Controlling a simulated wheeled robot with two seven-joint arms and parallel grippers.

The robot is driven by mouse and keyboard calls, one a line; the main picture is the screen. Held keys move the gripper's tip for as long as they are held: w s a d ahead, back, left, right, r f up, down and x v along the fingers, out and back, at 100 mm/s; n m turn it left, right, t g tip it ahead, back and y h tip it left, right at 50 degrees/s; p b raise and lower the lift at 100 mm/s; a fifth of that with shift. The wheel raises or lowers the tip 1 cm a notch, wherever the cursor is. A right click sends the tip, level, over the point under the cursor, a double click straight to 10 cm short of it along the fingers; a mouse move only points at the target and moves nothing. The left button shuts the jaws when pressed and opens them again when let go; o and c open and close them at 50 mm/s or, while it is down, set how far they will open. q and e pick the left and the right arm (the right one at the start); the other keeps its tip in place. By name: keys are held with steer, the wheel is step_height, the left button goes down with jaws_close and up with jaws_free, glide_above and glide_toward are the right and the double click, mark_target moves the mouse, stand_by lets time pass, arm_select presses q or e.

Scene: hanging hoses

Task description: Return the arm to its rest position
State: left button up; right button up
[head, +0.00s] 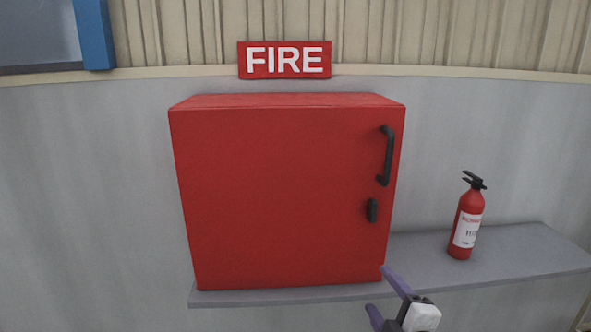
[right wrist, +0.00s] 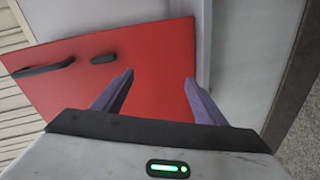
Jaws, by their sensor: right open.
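My right gripper (head: 385,293) is at the bottom of the head view, below the lower right corner of the red fire cabinet (head: 280,200). Its purple fingers are spread apart with nothing between them. In the right wrist view the open fingers (right wrist: 160,82) show in front of the cabinet's red door (right wrist: 150,55). The cabinet door looks shut, with a black handle (head: 388,156) and a small black latch (head: 372,210) on its right side. My left gripper is not in the head view.
A grey shelf (head: 500,262) runs under the cabinet and out to the right. A red fire extinguisher (head: 466,222) stands on it. A red FIRE sign (head: 284,60) is on the wall above the cabinet. Bare wall lies left of the cabinet.

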steer(key=s+a+f+m+g, duration=0.1)
steer(key=s+f+m+g, duration=0.2)
steer(key=s+f, duration=1)
steer(key=s+a+f+m+g+y, duration=0.1)
steer(key=s+f+m+g, duration=0.3)
steer(key=s+f+m, duration=0.6)
steer(key=s+a+f, duration=0.1)
steer(key=s+f, duration=0.2)
steer(key=s, duration=0.4)
steer(key=shift+s+f+m, duration=0.2)
steer(key=shift+f+m, duration=0.1)
